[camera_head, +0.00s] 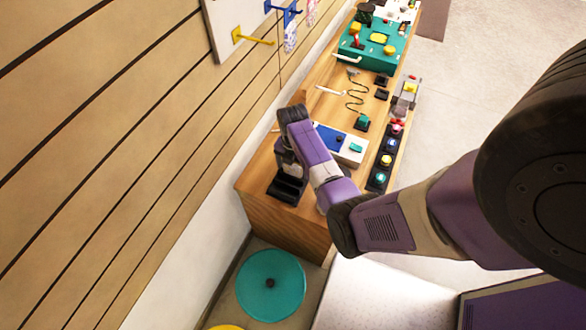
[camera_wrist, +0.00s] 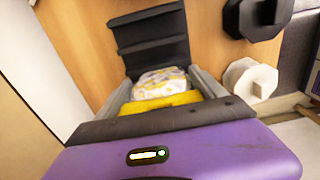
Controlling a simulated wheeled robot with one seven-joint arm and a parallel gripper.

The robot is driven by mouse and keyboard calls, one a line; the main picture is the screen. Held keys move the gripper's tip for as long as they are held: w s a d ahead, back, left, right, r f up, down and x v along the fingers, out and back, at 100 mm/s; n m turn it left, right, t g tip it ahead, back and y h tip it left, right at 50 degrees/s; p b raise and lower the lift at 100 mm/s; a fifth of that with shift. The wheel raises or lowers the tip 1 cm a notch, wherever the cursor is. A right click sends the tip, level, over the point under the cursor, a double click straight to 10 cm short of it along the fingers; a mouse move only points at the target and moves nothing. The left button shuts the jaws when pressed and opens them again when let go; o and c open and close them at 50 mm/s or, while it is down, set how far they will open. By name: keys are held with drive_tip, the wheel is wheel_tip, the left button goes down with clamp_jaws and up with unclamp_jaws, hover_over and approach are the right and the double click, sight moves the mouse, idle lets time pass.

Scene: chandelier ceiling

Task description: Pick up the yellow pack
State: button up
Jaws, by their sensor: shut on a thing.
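The yellow pack (camera_wrist: 160,103) is between the two grey fingers of my gripper (camera_wrist: 161,82) in the wrist view. Its near part is plain yellow, and its far part is white with a yellow pattern. The fingers are shut on it from both sides. A black stepped holder (camera_wrist: 150,38) lies just beyond the pack. I cannot tell whether the pack still touches it. In the head view my gripper is over the near left end of the wooden desk, by the black holder (camera_head: 286,189). The pack is hidden there by my arm.
In the wrist view, a black weight-like object (camera_wrist: 258,15) and a white one (camera_wrist: 250,80) are at the right. In the head view, a blue-and-white board (camera_head: 338,142), a black button strip (camera_head: 383,160) and a green case (camera_head: 372,48) crowd the desk. A slatted wall (camera_head: 120,120) runs along the left.

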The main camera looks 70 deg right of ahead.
drive_tip(key=shift+r, duration=0.15)
wheel_tip(320, 180, up, 20)
drive_tip(key=p, duration=0.2)
idle(0.3)
idle(0.6)
